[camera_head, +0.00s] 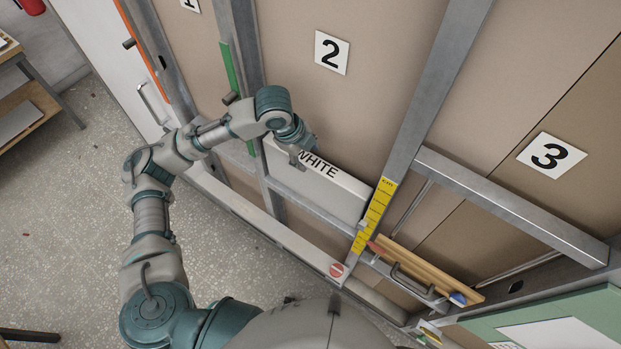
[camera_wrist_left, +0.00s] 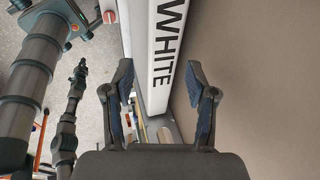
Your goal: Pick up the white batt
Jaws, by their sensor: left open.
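The white batt (camera_head: 322,187) is a long pale bar with WHITE printed in black on its upper edge. In the head view it sits low in the wall bay under number 2, between two metal studs. My left gripper (camera_head: 300,150) is at the batt's left end, by the start of the lettering. In the left wrist view the batt (camera_wrist_left: 157,78) runs between the two open fingers of my left gripper (camera_wrist_left: 163,88), with visible gaps on both sides. I cannot tell how deep the fingers reach around it. My right gripper is not clearly seen.
A metal stud with a yellow cm scale (camera_head: 373,212) borders the batt's right end. A wooden bar (camera_head: 425,265) and a dark handle (camera_head: 412,282) lie on the rail to the right. A green strip (camera_head: 233,85) is on the left stud. Speckled floor (camera_head: 85,190) is open at left.

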